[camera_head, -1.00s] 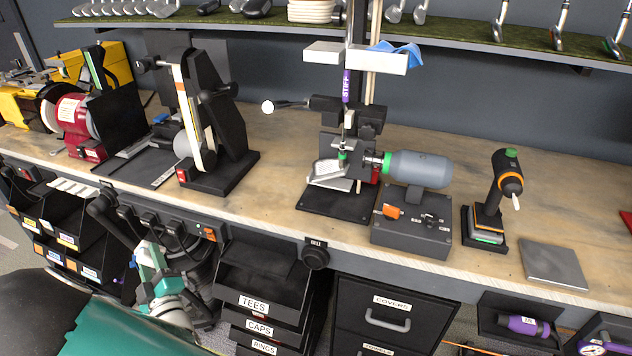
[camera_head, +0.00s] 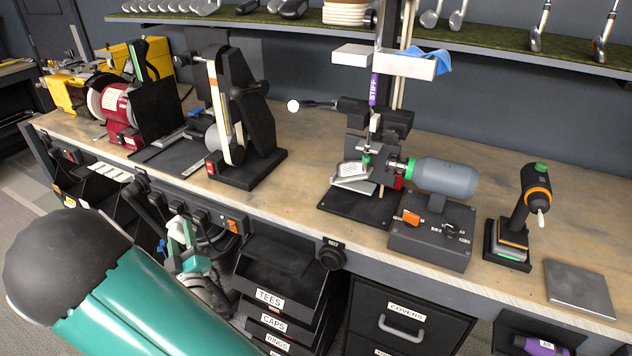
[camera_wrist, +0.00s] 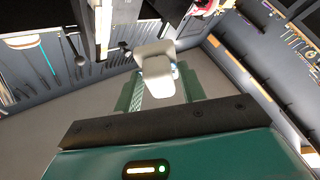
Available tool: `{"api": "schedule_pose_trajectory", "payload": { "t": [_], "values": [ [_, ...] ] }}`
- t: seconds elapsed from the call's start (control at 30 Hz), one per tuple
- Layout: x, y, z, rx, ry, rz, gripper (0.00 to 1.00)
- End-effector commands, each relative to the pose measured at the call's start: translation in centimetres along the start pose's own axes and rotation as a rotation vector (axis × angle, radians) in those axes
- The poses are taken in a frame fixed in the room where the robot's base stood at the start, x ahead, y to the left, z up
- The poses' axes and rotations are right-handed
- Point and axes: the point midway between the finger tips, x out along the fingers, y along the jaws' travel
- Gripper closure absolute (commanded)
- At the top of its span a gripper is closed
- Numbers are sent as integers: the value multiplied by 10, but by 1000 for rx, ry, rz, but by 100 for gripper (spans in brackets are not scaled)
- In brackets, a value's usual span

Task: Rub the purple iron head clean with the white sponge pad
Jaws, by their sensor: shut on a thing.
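The iron head (camera_head: 353,172) is silver-grey and sits low in the black clamp stand on the bench. A purple band marked STIFF (camera_head: 373,90) is on the upright shaft above it. In the wrist view my gripper (camera_wrist: 160,88) has its teal fingers shut on a pale white block, which looks like the sponge pad (camera_wrist: 155,65). In the head view the gripper (camera_head: 185,243) appears as a small teal and white shape in front of the bench edge, left of and below the iron head, well apart from it. Its fingertips are not clear there.
A grey motor (camera_head: 445,178) on a black box stands right of the clamp. A black belt sander (camera_head: 240,120) stands to its left. A hand tool on a stand (camera_head: 530,205) and a flat grey plate (camera_head: 578,288) lie further right. Open drawers (camera_head: 285,280) jut below the bench.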

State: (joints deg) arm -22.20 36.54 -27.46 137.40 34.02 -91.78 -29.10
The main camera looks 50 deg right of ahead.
Motion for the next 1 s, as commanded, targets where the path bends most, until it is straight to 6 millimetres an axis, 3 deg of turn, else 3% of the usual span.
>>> {"api": "schedule_pose_trajectory", "payload": {
  "t": [0.03,0.33,0.53,0.7,0.83,1.0],
  "values": [
    [7,25,15,16,-26,49,78],
    [20,156,82,131,-124,300,78],
    [8,244,116,205,-163,470,78],
    [-14,316,138,260,-184,615,78],
    [-34,362,147,292,-190,708,78],
    [-51,393,153,314,-196,775,78]
  ]
}}
